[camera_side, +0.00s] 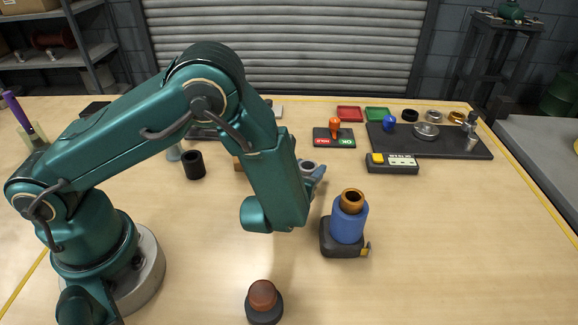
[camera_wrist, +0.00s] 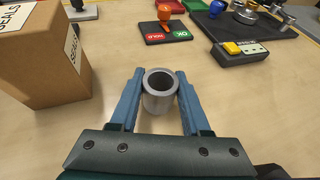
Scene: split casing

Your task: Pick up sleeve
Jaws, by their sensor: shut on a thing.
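The sleeve (camera_wrist: 159,102) is a short, grey, hollow metal cylinder. In the wrist view it is upright between the two blue fingers of my gripper (camera_wrist: 160,76), which are shut on its sides near the tips. In the side view my gripper (camera_side: 314,172) is partly hidden behind my forearm. The grey rim of the sleeve (camera_side: 308,163) shows there between the fingers. I cannot tell whether its lower end touches the table.
A cardboard box (camera_wrist: 45,55) stands left of my gripper in the wrist view. A blue cylinder (camera_side: 347,225) topped by a bronze ring (camera_side: 352,198) stands on a dark base to the right. A black hollow cylinder (camera_side: 193,167) is at left. A dark tray (camera_side: 455,143) lies at back right.

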